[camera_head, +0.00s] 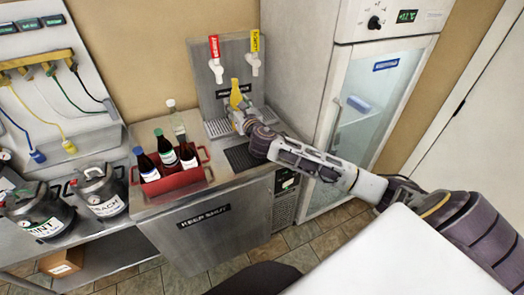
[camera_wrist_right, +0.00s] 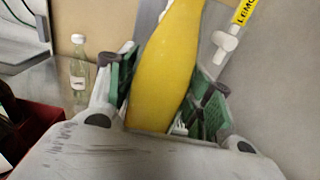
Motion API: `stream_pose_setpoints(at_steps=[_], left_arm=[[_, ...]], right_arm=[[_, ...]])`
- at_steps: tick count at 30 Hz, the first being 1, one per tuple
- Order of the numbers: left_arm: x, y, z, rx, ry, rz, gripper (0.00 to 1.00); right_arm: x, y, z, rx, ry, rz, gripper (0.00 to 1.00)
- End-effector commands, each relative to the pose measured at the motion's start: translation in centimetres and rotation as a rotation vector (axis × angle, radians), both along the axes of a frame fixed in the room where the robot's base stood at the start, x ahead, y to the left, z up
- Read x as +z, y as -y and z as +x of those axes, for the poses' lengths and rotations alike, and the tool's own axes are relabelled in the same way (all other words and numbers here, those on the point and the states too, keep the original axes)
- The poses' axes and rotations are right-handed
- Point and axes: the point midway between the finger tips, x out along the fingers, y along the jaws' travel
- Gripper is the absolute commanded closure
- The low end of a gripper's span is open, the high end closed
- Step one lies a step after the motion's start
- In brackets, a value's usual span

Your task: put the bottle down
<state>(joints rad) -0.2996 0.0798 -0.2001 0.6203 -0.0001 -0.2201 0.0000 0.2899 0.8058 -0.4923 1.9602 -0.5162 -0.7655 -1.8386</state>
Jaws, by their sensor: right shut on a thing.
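A yellow bottle (camera_head: 236,92) stands about upright in front of the steel tap panel, at the back of the counter (camera_head: 225,193). My right gripper (camera_head: 238,112) is shut on it, and the fingers hide its lower part. In the right wrist view the yellow bottle (camera_wrist_right: 168,65) sits between the green-padded fingers of the gripper (camera_wrist_right: 165,95). Its base is hidden, so I cannot tell whether it touches the drip tray (camera_head: 217,128) below. My left gripper is not in view.
A red crate (camera_head: 172,186) with several dark bottles stands front left on the counter. A clear bottle (camera_head: 177,122) stands behind it. A red-handled tap (camera_head: 215,60) and a yellow-handled tap (camera_head: 255,55) hang on the panel. A tall fridge (camera_head: 345,110) stands at right.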

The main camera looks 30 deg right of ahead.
Motion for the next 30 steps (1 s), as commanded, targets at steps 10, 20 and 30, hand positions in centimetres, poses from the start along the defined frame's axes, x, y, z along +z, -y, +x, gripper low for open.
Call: stream_pose_setpoints(at_steps=[10, 20, 30], left_arm=[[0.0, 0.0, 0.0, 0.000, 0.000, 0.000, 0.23], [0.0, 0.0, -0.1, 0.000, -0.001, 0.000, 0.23], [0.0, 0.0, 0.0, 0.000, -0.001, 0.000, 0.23]], right_arm=[[-5.6, 3.6, 0.3, -0.147, 0.001, 0.002, 0.93], [-5.9, 4.4, 0.0, -0.189, 0.003, -0.001, 0.93], [-6.2, 4.4, 0.0, -0.188, 0.003, -0.001, 0.93]])
